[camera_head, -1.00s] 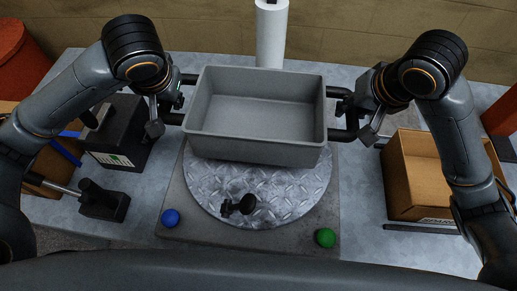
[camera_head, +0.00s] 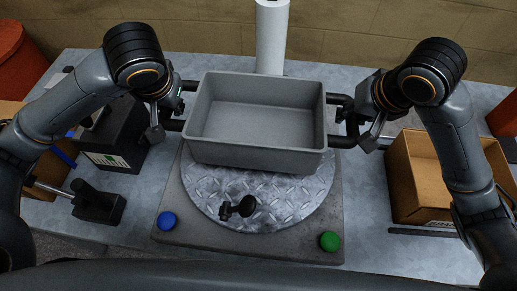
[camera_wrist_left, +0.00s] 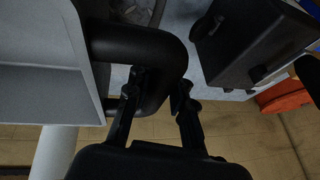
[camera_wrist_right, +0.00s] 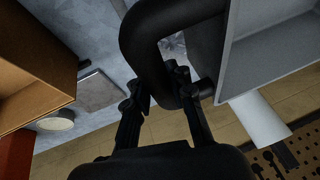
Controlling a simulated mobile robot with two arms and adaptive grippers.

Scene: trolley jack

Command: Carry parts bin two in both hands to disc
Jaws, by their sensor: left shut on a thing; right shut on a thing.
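The grey parts bin (camera_head: 258,152) is empty and has a black loop handle at each end. It is held level above the back part of the round diamond-plate disc (camera_head: 210,186), and it hides the disc's far side. My left gripper (camera_head: 176,106) is shut on the bin's left handle (camera_wrist_left: 165,50). My right gripper (camera_head: 352,118) is shut on the right handle (camera_wrist_right: 150,35). In the left wrist view the fingers (camera_wrist_left: 158,95) straddle the handle bar. In the right wrist view the fingers (camera_wrist_right: 160,90) do the same.
A black knob (camera_head: 243,206) stands on the disc. A white cylinder (camera_head: 271,40) is behind. A cardboard box (camera_head: 420,175) is right, a black box (camera_head: 115,140) left.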

